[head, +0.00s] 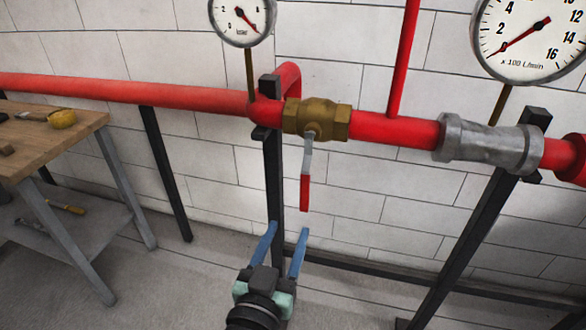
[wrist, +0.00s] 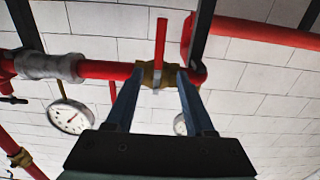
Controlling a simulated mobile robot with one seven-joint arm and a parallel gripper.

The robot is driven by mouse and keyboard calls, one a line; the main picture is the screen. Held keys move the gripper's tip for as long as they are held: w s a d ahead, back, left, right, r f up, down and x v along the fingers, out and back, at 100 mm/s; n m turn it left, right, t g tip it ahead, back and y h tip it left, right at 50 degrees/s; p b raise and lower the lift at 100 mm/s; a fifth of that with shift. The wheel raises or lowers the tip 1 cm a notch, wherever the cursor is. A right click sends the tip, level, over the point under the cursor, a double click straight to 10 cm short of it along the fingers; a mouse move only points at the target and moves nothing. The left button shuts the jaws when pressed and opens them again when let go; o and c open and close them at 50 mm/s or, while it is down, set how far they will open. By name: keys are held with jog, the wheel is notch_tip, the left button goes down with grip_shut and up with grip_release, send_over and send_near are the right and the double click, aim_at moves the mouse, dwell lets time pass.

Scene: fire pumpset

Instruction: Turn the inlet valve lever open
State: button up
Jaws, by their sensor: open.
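The inlet valve lever (head: 305,185) hangs straight down from the brass valve (head: 317,118) on the red pipe. It has a grey metal upper part and a red grip at its lower end. In the wrist view the red lever (wrist: 160,42) stands above the brass valve (wrist: 152,76), between the fingers' lines. My gripper (head: 287,231) is open and empty, below the lever in the head view, with its blue fingers apart. The fingers also show in the wrist view (wrist: 154,78), one on each side of the valve. No contact with the lever shows.
A black post (head: 275,180) stands close behind the lever. A pressure gauge (head: 242,18) and a flow gauge (head: 528,35) sit above the red pipe (head: 150,94). A wooden workbench (head: 40,140) with tools is at the left.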

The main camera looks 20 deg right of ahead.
aim_at(304, 190)
jog(key=p+x, duration=0.1)
jog(key=x, duration=1.1)
jog(key=shift+w+d, duration=0.25)
jog(key=shift+d, duration=0.05)
grip_shut()
dwell(0.9)
